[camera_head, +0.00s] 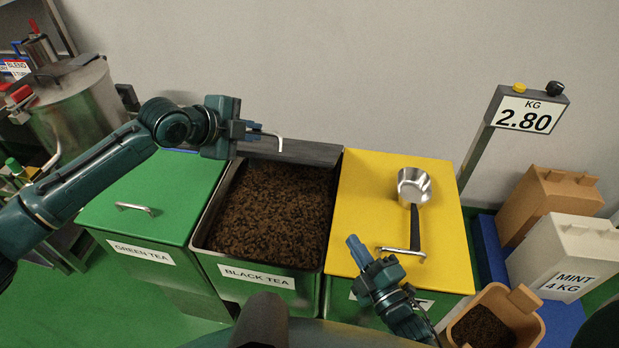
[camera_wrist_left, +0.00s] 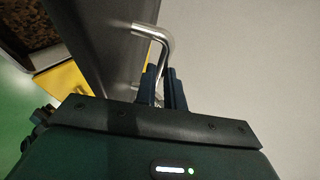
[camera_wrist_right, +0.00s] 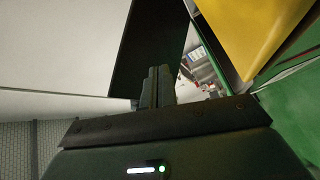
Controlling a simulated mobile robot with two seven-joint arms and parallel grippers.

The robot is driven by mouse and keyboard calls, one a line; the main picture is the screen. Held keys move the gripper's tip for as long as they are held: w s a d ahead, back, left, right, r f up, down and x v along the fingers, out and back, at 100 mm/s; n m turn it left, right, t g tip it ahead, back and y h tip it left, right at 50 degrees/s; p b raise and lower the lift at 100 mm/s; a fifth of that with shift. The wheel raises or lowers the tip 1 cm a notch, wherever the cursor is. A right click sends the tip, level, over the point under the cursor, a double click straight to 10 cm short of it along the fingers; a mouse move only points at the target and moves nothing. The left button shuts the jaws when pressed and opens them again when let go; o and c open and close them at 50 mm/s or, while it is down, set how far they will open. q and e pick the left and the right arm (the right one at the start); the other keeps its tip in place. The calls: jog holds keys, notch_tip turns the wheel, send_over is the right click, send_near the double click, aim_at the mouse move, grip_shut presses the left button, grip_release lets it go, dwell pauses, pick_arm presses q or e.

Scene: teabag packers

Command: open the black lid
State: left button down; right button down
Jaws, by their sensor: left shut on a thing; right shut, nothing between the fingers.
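The black lid (camera_head: 290,151) is raised at the back of the black tea bin (camera_head: 257,276), tilted up against the wall side. The bin is open and full of dark tea (camera_head: 275,212). My left gripper (camera_head: 262,132) is shut on the lid's silver handle (camera_head: 280,144). In the left wrist view the fingers (camera_wrist_left: 163,88) close around one leg of the handle (camera_wrist_left: 160,38), and the lid (camera_wrist_left: 105,40) stands beside it. My right gripper (camera_head: 356,248) is shut and empty, over the front of the yellow lid near its handle; its fingers show in the right wrist view (camera_wrist_right: 158,86).
A metal scoop (camera_head: 414,190) lies on the yellow lid (camera_head: 365,200). The closed green tea bin (camera_head: 165,195) is at left. A scale display (camera_head: 528,114) reads 2.80. A mint box (camera_head: 565,255), a brown box (camera_head: 550,200) and an open tan container (camera_head: 532,325) stand at right.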

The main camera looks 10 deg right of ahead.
jog(key=w+a+r+n+y, duration=0.3)
jog(key=a+r+n+y, duration=0.1)
jog(key=n, duration=0.5)
jog(key=w+a+r+n+y, duration=0.4)
jog(key=r+n+y, duration=0.3)
jog(key=r+n, duration=0.2)
jog(key=shift+w+a+r+t, duration=0.15)
jog(key=shift+a+r+t, duration=0.15)
jog(key=shift+t, duration=0.1)
jog(key=shift+r, duration=0.1)
